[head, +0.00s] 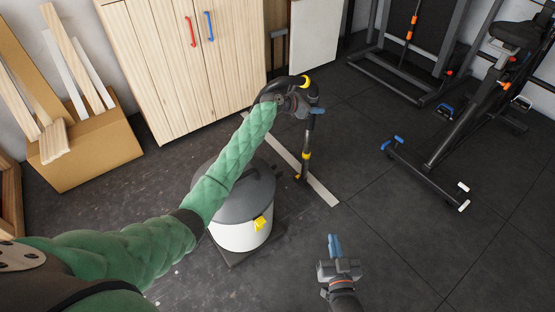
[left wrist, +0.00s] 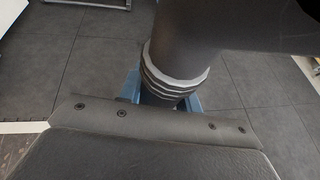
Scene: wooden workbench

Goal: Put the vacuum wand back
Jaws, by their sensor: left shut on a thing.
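The vacuum wand (head: 306,150) is a dark tube with yellow bands, standing roughly upright to the right of the vacuum. My left gripper (head: 314,111) is shut on its upper part, just under the curved handle. In the left wrist view the dark wand tube (left wrist: 190,45) with a ribbed grey collar passes between the blue fingers of my left gripper (left wrist: 165,97). The canister vacuum (head: 237,236) has a grey lid, a white body and a yellow latch; my green arm hides part of it. My right gripper (head: 334,246) is low in the middle, empty, apart from everything; its finger gap is unclear.
A pale strip (head: 319,187) lies on the dark floor beside the wand. A wooden cabinet (head: 160,60) stands behind, with a cardboard box (head: 95,150) and planks at left. Exercise equipment (head: 440,165) stands at right. The floor at lower right is clear.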

